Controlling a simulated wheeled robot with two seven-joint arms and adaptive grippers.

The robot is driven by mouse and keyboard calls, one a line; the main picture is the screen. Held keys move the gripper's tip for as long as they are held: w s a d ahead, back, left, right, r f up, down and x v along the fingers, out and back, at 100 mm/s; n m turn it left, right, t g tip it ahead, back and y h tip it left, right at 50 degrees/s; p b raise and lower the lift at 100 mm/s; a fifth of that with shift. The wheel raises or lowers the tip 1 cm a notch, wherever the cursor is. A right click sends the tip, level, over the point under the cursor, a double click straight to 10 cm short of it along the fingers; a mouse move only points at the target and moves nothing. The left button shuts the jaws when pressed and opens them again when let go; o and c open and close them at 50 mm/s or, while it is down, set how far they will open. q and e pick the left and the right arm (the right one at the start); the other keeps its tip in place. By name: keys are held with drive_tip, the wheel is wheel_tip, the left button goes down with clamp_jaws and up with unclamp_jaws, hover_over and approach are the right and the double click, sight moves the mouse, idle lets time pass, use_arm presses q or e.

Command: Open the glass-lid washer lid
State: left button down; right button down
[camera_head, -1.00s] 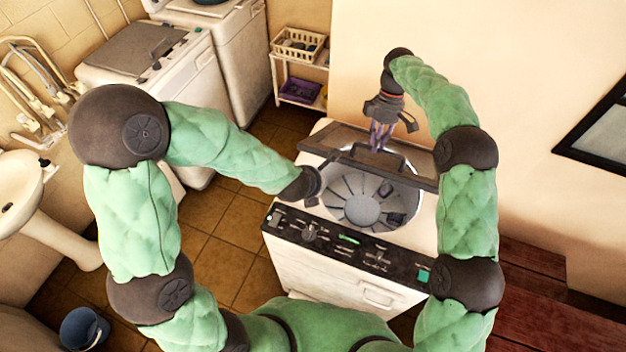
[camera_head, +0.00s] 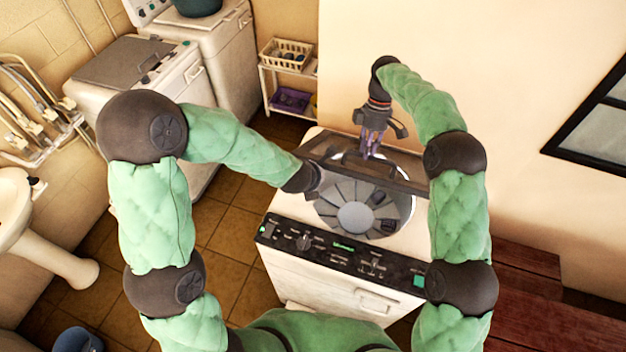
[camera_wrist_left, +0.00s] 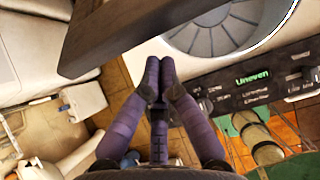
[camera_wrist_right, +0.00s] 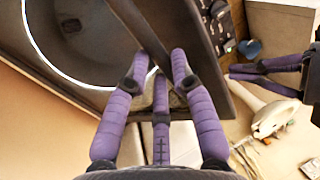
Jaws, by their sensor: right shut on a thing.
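The glass-lid washer (camera_head: 285,215) is white, with a grey round tub (camera_head: 355,215) under its lid. The dark-framed lid (camera_head: 405,180) stands partly raised at the back, and the tub's far rim shows beyond its front bar. My right gripper (camera_head: 373,150) is at this bar from above. In the right wrist view its fingers (camera_wrist_right: 160,75) are closed around a dark bar of the lid. My left gripper is mostly hidden in the head view. In the left wrist view its fingertips (camera_wrist_left: 160,68) are together and empty, beside the dark lid frame (camera_wrist_left: 110,35) and left of the tub.
The black control panel (camera_head: 340,250) runs along the washer's front. Another washer (camera_head: 185,90) and a shelf with baskets (camera_head: 288,85) stand behind, left. A sink (camera_head: 20,225) is at far left. A wall rises close behind the washer; dark red boards (camera_head: 540,290) lie right.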

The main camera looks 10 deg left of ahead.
drive_tip(key=shift+w+d+f, duration=0.2)
drive_tip(key=shift+w+f, duration=0.05)
drive_tip(key=shift+f, duration=0.05)
use_arm(q)
drive_tip(key=shift+w+d+r, duration=0.1)
drive_tip(key=shift+w+r, duration=0.3)
drive_tip(key=shift+r, duration=0.2)
drive_tip(key=shift+w+d+r, duration=0.1)
drive_tip(key=shift+w+r, duration=0.25)
drive_tip(key=shift+r, duration=0.2)
use_arm(e)
drive_tip(key=c, duration=1.4)
unclamp_jaws()
drive_tip(key=o, duration=0.4)
drive_tip(key=shift+w, duration=0.2)
drive_tip(key=shift+c, duration=0.2)
use_arm(q)
drive_tip(key=shift+w+f, duration=0.1)
drive_tip(key=shift+w, duration=0.1)
use_arm(e)
drive_tip(key=shift+s+a+r, duration=0.1)
